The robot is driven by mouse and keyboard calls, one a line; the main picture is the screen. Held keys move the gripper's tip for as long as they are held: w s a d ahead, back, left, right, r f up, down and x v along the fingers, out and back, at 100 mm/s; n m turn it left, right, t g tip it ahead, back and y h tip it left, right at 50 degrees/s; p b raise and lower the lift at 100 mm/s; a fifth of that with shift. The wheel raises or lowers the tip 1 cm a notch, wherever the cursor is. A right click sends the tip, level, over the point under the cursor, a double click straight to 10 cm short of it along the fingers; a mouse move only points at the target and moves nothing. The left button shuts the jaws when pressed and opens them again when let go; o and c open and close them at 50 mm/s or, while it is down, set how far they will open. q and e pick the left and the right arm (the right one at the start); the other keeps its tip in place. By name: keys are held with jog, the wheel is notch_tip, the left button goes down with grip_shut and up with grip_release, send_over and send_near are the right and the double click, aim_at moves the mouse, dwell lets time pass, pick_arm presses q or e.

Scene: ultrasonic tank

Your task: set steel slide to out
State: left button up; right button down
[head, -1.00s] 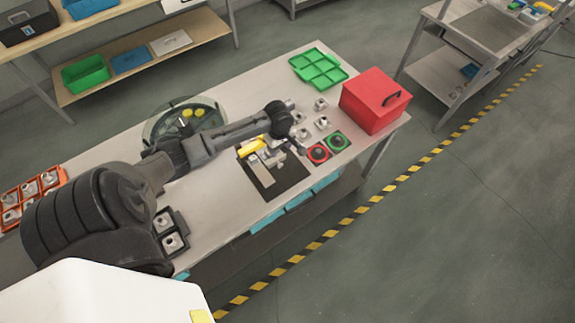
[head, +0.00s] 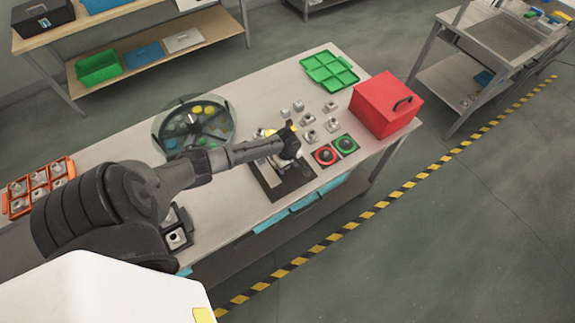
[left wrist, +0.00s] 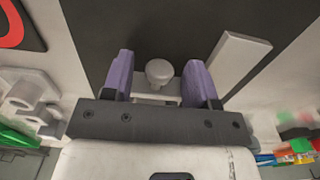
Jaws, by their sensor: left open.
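In the left wrist view a pale steel knob (left wrist: 160,70) stands on a small light block over a dark plate (left wrist: 180,22). The two purple fingers of my left gripper (left wrist: 160,62) are apart, one on each side of the knob. I cannot tell whether they touch it. A pale flat bar (left wrist: 237,62) lies on the plate to the right of the fingers. In the head view my left gripper (head: 288,160) is low over the dark plate (head: 294,188) and hides most of the slide fitting. My right gripper does not show.
A red disc (head: 325,155) and a green disc (head: 345,144) on square bases sit beside the plate. Several small metal parts (head: 309,136), a red box (head: 386,104) and a green tray (head: 330,70) stand beyond. A round glass-walled tank (head: 172,140) lies behind the arm.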

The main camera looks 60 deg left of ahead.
pick_arm(q)
jog(key=shift+c, duration=0.3)
grip_shut()
jog(key=shift+w+d, duration=0.1)
